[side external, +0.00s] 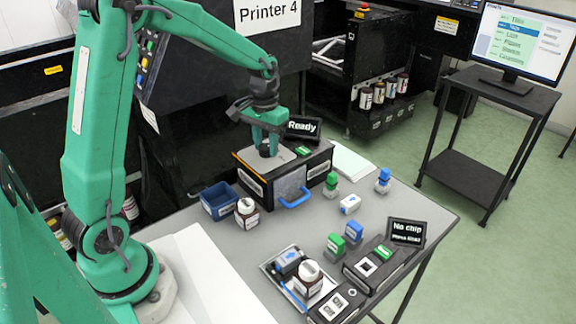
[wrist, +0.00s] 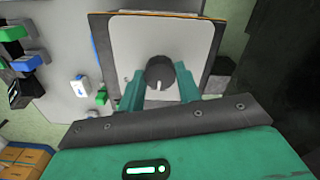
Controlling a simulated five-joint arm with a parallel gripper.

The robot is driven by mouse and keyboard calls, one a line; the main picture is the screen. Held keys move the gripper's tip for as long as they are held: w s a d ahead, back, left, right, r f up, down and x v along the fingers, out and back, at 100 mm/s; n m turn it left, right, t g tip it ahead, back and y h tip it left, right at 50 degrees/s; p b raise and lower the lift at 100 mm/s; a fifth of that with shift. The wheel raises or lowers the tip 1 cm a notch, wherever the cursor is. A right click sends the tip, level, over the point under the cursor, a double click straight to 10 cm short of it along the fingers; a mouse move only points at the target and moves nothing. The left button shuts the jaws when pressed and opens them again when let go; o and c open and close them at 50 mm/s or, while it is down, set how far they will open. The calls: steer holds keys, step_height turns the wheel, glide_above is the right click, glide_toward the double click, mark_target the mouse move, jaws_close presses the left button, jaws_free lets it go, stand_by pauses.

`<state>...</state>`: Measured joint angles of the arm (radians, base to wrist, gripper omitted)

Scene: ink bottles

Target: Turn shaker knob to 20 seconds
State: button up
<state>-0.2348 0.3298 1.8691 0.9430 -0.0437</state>
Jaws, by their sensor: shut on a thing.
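The shaker (side external: 252,183) is a dark box with a light grey top plate, which also fills the upper middle of the wrist view (wrist: 196,32). A round black knob (wrist: 159,70) sits on the plate. Its white pointer mark is at the bottom side in the wrist view, toward my gripper's body. My gripper (side external: 267,151) reaches down onto the shaker's top. In the wrist view my gripper's (wrist: 160,78) green fingers are on either side of the knob, shut on it. In the side view the knob is mostly hidden by the fingers. Scale markings are not readable.
A "Ready" display (side external: 302,128) stands behind the shaker, and a blue handle (side external: 294,199) is on its front. Blue and green small items and a tray (side external: 268,266) occupy the table's right and front.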

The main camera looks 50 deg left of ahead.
mark_target(266, 147)
steer(key=shift+n, duration=0.3)
steer(key=o, duration=1)
steer(key=shift+r, duration=0.15)
steer(key=shift+r, duration=3.75)
steer(key=shift+s+d+r, duration=0.1)
